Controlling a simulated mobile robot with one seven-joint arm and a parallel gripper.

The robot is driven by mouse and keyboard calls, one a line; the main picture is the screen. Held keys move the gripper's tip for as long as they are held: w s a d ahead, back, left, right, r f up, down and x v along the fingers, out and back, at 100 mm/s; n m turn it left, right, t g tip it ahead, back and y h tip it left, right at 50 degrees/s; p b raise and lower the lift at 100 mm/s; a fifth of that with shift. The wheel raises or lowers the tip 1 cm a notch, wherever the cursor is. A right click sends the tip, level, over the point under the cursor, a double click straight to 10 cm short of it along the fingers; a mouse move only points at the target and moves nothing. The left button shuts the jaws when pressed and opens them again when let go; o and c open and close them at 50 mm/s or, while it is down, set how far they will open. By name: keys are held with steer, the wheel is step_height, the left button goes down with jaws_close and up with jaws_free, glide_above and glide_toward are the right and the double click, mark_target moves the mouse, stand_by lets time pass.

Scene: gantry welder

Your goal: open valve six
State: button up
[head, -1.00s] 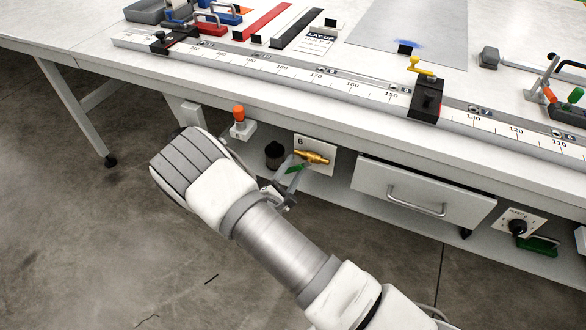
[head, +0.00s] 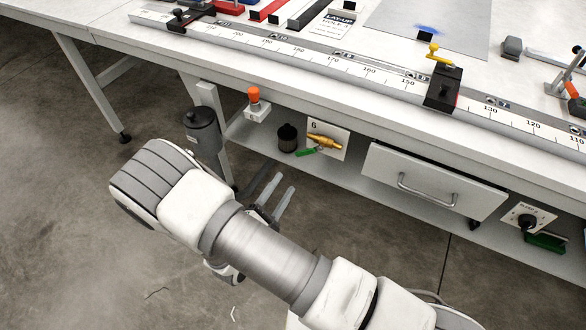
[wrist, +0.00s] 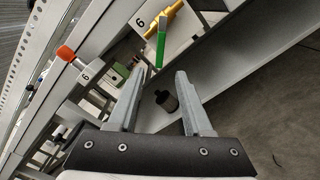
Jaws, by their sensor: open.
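Valve six has a brass body (head: 325,142) on a white plate marked 6 (head: 340,135), under the bench top. Its green lever (head: 306,152) points left and slightly down in the head view. In the wrist view the brass body (wrist: 165,18) is at the top, and the green lever (wrist: 161,45) hangs down towards the gap between my fingertips. My gripper (head: 283,176) is open and empty, below and left of the lever and apart from it. Both fingers show in the wrist view (wrist: 157,75). The lever's pivot is too small to judge.
A black cylinder (head: 288,138) stands on the shelf just left of the valve. An orange-topped knob (head: 254,97) and a grey lidded canister (head: 202,132) are farther left. A drawer (head: 430,182) is to the right. Open floor lies in front.

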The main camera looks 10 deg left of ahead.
steer(key=v, duration=0.3)
steer(key=shift+s+a, duration=0.15)
steer(key=shift+s, duration=0.2)
